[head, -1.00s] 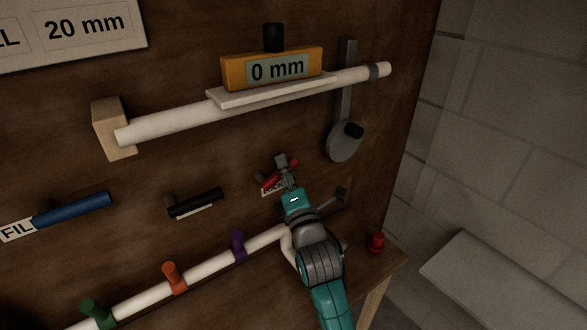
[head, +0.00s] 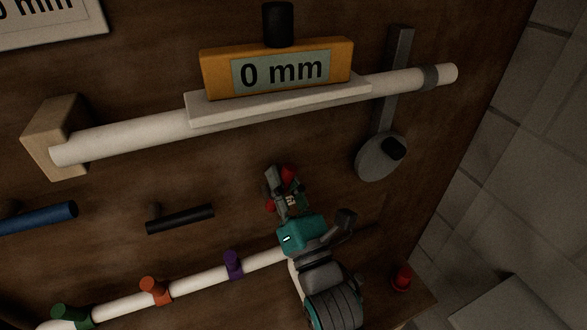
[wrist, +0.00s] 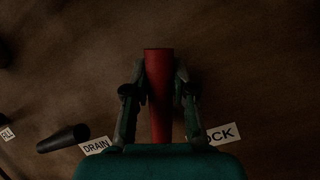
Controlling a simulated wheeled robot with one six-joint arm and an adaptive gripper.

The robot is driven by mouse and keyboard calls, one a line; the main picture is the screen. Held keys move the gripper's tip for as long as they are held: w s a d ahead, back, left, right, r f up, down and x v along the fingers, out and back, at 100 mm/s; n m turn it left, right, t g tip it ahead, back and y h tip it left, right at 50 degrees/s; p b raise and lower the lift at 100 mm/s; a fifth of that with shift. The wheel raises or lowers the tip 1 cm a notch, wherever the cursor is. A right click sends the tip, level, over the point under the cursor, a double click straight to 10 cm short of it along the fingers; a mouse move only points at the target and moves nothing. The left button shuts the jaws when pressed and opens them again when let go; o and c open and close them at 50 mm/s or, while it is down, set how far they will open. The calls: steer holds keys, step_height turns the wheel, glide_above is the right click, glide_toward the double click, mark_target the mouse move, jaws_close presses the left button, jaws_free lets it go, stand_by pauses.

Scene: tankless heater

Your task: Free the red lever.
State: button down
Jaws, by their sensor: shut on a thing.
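The red lever (wrist: 158,75) stands between the two fingers of my gripper (wrist: 159,88) in the wrist view. My gripper is shut on it, a finger on each side, with the lever's end sticking out past the fingertips. In the head view my gripper (head: 284,186) covers most of the red lever (head: 289,173), and only small red parts show. A white label reading "OCK" (wrist: 218,134), its first part hidden by a finger, is beside the lever on the brown board.
A black handle (head: 180,219) and blue handle (head: 38,218) are left on the board. A white pipe (head: 195,279) with coloured valves runs below. Above are another white pipe (head: 140,135), an orange gauge (head: 277,68) reading "0 mm" and a grey hanging piece (head: 381,157).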

steer(key=shift+a, duration=0.1)
stand_by(0.4)
steer(key=c, duration=0.9)
jaws_free()
steer(key=shift+s+f, duration=0.1)
steer(key=v, duration=1.1)
steer(key=shift+s+f, duration=0.15)
steer(key=shift+s, duration=0.15)
steer(key=shift+d+f, duration=0.1)
steer(key=shift+d, duration=0.15)
steer(key=s+d+f+m+g+h, duration=0.35)
steer(key=s+d+f+m, duration=0.45)
steer(key=s+f+m, duration=0.6)
steer(key=s+d+f+m+g+h, duration=0.1)
steer(key=s+d+f+m, duration=0.1)
steer(key=s+m, duration=0.2)
steer(key=s+d+f+m+g+h, duration=0.1)
steer(key=s+f+m, duration=0.1)
steer(key=s+m, duration=0.3)
steer(key=s+d+f+m+g+h, duration=0.1)
steer(key=s+m, duration=0.4)
steer(key=m, duration=0.6)
steer(key=shift+d+f+g+h, duration=0.3)
steer(key=shift+d+f, duration=0.2)
steer(key=shift+d, duration=0.35)
